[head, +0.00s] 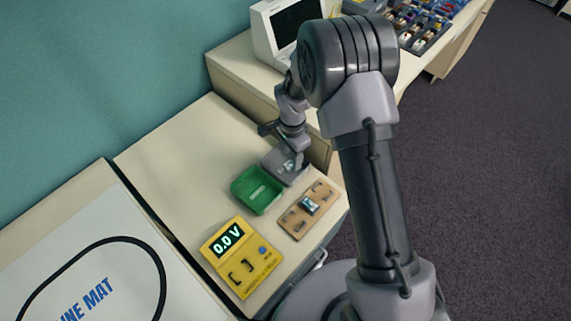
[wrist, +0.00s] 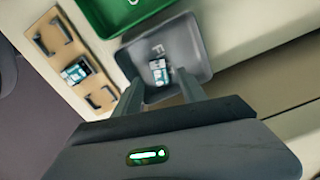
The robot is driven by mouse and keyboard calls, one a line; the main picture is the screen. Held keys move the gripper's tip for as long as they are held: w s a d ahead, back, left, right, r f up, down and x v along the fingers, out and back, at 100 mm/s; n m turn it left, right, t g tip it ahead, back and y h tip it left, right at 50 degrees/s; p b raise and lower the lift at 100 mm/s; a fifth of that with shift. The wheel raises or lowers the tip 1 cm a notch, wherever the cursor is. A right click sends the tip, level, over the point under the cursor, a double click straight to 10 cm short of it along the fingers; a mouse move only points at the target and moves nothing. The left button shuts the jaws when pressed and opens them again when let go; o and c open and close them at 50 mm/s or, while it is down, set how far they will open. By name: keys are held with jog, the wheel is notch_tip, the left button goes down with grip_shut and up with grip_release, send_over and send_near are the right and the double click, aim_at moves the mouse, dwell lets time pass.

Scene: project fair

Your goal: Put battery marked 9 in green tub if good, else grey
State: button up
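My gripper (wrist: 160,80) is open over the grey tub (wrist: 195,42), with its two fingers apart. A small battery (wrist: 160,72) with a dark and white label shows between and below the fingertips, lying in the tub as far as I can tell; no finger touches it. In the head view my gripper (head: 291,158) is over the grey tub (head: 296,180). A second battery (head: 309,204) sits in the middle of the wooden rack (head: 293,224). I cannot read a number on either battery.
A yellow tester (head: 242,257) reads 0.0 V, and its cradle is empty. A white mat (head: 60,285) with a black loop lies at the left. A monitor (head: 285,28) and a case of small parts (head: 420,22) stand farther back.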

notch_tip(320, 180, up, 18)
jog(key=p, duration=0.5)
jog(key=shift+f, duration=0.25)
jog(key=s+d+r+n+t, duration=0.15)
jog(key=s+r, duration=0.25)
jog(key=r, duration=0.5)
jog(key=s+d+r+n+t+b, duration=0.1)
jog(key=s+r+n, duration=0.1)
jog(key=s, duration=0.5)
jog(key=s+d+r+n+t+y+b, duration=0.1)
jog(key=s+d+r+t, duration=0.1)
jog(key=s, duration=0.5)
jog(key=s+d+r+n+t+y+b, duration=0.1)
jog(key=s+d+r+n, duration=0.1)
jog(key=s, duration=0.5)
jog(key=shift+s+r+n, duration=0.2)
jog(key=shift+r+n, duration=0.15)
jog(key=shift+r, duration=0.5)
